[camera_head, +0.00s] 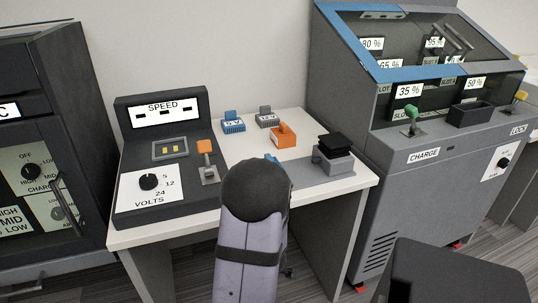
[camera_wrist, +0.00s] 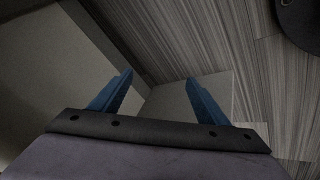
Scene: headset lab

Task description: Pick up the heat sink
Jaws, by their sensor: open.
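The heat sink appears to be the black, layered piece (camera_head: 336,145) on top of a grey block (camera_head: 333,163). The block stands on a flat grey plate at the right of the white table. My purple arm stands in front of the table in the head view and hides most of my gripper. In the wrist view my gripper (camera_wrist: 159,77) is open, its two blue fingers apart with nothing between them. The heat sink does not show in the wrist view.
The white table (camera_head: 240,150) also holds a dark SPEED console (camera_head: 163,108), an orange module (camera_head: 283,137), a blue module (camera_head: 233,123) and a grey module (camera_head: 267,118). A grey CHARGE cabinet (camera_head: 420,180) rises close at the right. The wrist view shows wood-look floor (camera_wrist: 285,90).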

